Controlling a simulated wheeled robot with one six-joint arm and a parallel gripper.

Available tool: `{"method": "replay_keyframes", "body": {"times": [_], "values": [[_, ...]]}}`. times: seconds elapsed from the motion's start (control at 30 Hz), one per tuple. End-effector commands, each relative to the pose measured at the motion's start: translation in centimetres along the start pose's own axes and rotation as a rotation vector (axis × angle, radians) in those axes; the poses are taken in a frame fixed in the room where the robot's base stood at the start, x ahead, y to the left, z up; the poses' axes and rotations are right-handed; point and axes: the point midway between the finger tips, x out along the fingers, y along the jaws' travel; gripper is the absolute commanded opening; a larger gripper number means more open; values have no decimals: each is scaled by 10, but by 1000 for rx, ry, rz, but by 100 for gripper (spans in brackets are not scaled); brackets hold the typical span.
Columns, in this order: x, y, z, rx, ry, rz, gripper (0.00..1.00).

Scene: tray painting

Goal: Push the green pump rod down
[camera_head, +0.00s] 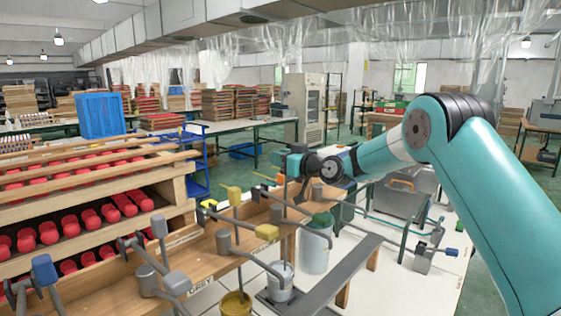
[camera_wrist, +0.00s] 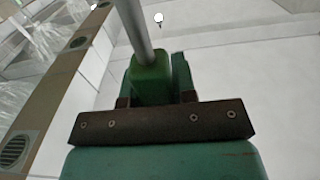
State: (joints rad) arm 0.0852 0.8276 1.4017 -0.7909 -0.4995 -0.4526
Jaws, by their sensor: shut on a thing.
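The green pump rod's green block (camera_wrist: 150,82) sits between the jaws of my gripper (camera_wrist: 156,97) in the wrist view, with a grey rod (camera_wrist: 133,28) running from it toward the top of the picture. My gripper is shut on this block. In the head view my gripper (camera_head: 293,165) is at the end of my teal arm, above the wooden pump bench. The green block is hard to make out there, partly hidden by the gripper. A green piece (camera_head: 321,219) shows lower down, over a light bucket (camera_head: 314,247).
Other pumps with yellow handles (camera_head: 235,195), grey handles and a blue handle (camera_head: 44,269) stand close by on the left. A yellow paint bucket (camera_head: 236,304) and a pale bucket (camera_head: 280,282) stand in front. A rack of red rollers (camera_head: 88,216) fills the left.

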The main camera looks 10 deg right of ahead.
Motion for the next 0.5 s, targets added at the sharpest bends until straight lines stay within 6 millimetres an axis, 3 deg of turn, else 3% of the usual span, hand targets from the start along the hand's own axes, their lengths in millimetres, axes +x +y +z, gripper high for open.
{"method": "replay_keyframes", "body": {"times": [0.23,0.27,0.33,0.5], "values": [[0,0,1,6,-3,1,0],[0,0,1,6,-3,1,32],[0,0,1,6,-3,0,48],[0,0,0,4,-2,0,51]]}}
